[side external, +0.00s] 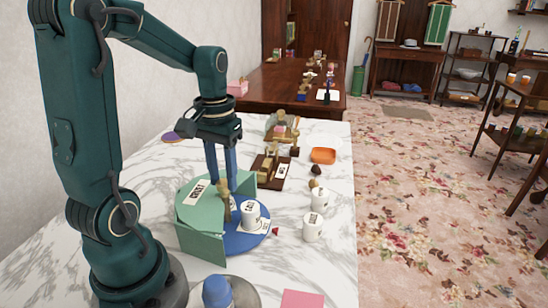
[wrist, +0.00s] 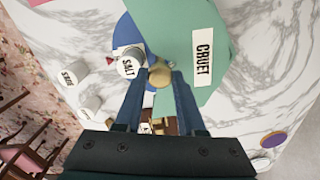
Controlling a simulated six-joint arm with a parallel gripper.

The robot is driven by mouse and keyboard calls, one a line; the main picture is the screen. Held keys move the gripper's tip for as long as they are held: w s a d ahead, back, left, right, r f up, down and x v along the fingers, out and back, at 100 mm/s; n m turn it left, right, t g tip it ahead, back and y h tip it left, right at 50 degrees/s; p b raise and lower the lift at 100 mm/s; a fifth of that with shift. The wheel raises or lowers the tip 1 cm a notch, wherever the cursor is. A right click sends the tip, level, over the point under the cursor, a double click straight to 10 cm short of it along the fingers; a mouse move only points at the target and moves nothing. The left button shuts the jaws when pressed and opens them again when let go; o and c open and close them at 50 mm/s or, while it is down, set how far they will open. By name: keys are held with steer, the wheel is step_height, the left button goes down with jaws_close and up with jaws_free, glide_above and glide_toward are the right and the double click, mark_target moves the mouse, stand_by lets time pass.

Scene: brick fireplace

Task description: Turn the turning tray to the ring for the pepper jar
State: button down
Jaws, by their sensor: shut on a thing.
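The turning tray (side external: 246,243) is a blue disc, partly under a green cover (side external: 188,214) labelled CRUET. In the wrist view the blue edge (wrist: 123,30) shows beside the green top (wrist: 170,22). A white jar labelled SALT (side external: 250,211) stands on the exposed blue part; it also shows in the wrist view (wrist: 130,62). My gripper (side external: 222,178) points down with its blue fingers shut on a tan knob (wrist: 160,73) beside the salt jar. Ring markings are too small to tell, and the tray under the cover is hidden.
Two white jars (side external: 319,199) (side external: 311,228) stand on the marble table to the right; I cannot read which is pepper. A wooden rack (side external: 270,172), an orange dish (side external: 323,155) and a pink card (side external: 302,299) lie around. A blue-topped object (side external: 217,291) is in front.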

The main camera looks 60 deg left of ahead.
steer(key=shift+m, duration=12)
steer(key=c, duration=0.5)
jaws_free()
